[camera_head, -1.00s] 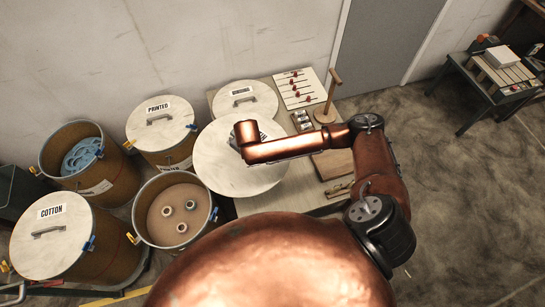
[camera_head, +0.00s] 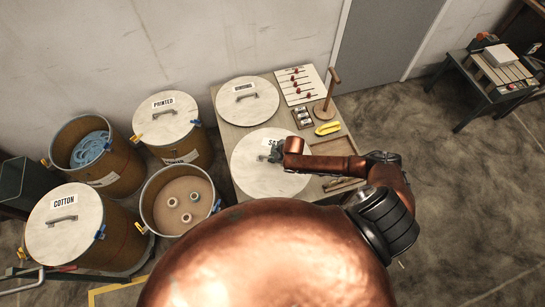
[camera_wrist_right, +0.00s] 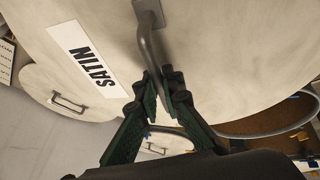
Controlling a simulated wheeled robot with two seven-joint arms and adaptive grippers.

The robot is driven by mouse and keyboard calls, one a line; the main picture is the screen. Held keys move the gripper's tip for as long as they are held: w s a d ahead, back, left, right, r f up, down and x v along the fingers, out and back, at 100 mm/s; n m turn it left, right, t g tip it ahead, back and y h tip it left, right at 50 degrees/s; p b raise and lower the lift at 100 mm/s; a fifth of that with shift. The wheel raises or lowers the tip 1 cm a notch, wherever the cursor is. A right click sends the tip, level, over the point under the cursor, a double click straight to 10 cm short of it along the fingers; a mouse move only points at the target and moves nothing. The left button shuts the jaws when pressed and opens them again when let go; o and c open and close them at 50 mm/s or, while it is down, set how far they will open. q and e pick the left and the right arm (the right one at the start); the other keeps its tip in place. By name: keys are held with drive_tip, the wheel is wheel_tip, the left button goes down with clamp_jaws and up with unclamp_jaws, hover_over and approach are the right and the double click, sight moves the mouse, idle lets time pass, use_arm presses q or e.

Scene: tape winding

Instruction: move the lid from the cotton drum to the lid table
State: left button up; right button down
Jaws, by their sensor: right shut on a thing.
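The cotton lid (camera_head: 84,215), labelled COTTON, lies on the cotton drum (camera_head: 118,252) at the lower left of the head view. My right gripper (camera_head: 274,156) is far to its right, over the lid table (camera_head: 229,133). It is shut on the handle of another lid (camera_head: 258,178), whose label reads SATIN (camera_wrist_right: 85,55) in the wrist view. There the fingers (camera_wrist_right: 160,88) close on the grey handle (camera_wrist_right: 149,38). The satin lid is level over the table's front part; whether it touches the top I cannot tell. My left gripper is not in view.
Another lid (camera_head: 240,103) lies at the table's back left. A peg board (camera_head: 299,85), a wooden stand (camera_head: 325,110) and a yellow tool (camera_head: 328,128) are at its right. The printed drum (camera_head: 180,150) is lidded. An open drum (camera_head: 150,210) holding several rolls stands left of the table.

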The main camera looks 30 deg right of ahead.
sight(280, 167)
drive_tip(key=shift+w+f+b, duration=0.1)
drive_tip(key=shift+f+b, duration=5.65)
drive_tip(key=shift+f, duration=1.35)
drive_tip(key=c, duration=2)
unclamp_jaws()
drive_tip(key=shift+s, duration=0.2)
drive_tip(key=v, duration=1.2)
drive_tip(key=shift+w, duration=0.1)
